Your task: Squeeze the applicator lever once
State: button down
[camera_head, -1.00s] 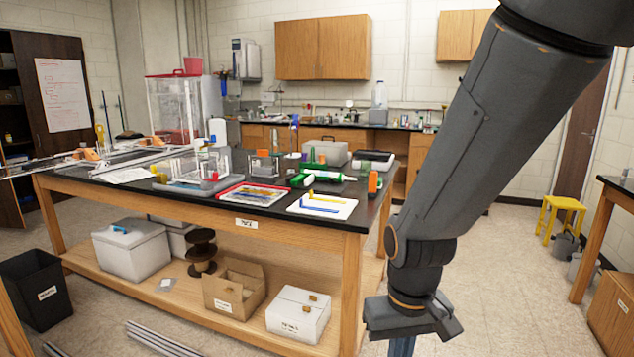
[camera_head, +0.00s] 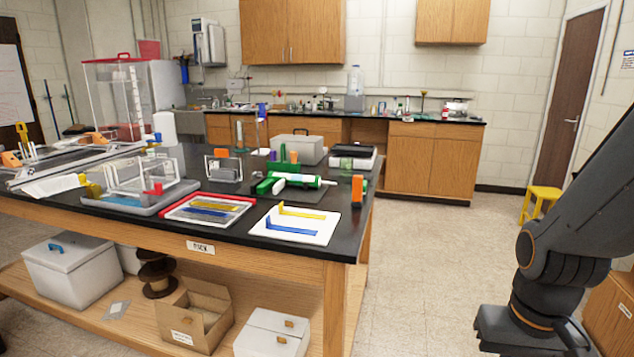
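A green and white tube-shaped tool (camera_head: 298,181), which looks like the applicator, lies on its side on the black bench top near the right end.
An orange block (camera_head: 357,190) stands right of the tool. A white sheet (camera_head: 297,236) with yellow and blue pieces and a red-framed tray (camera_head: 248,203) lie in front. The wooden bench (camera_head: 290,262) has a sharp right corner. The floor (camera_head: 430,250) to its right is clear.

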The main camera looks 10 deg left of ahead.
aim_at(279, 186)
jog(key=i, duration=0.6)
jog(key=u, duration=0.65)
jog(key=i, duration=0.5)
jog(key=u, duration=0.5)
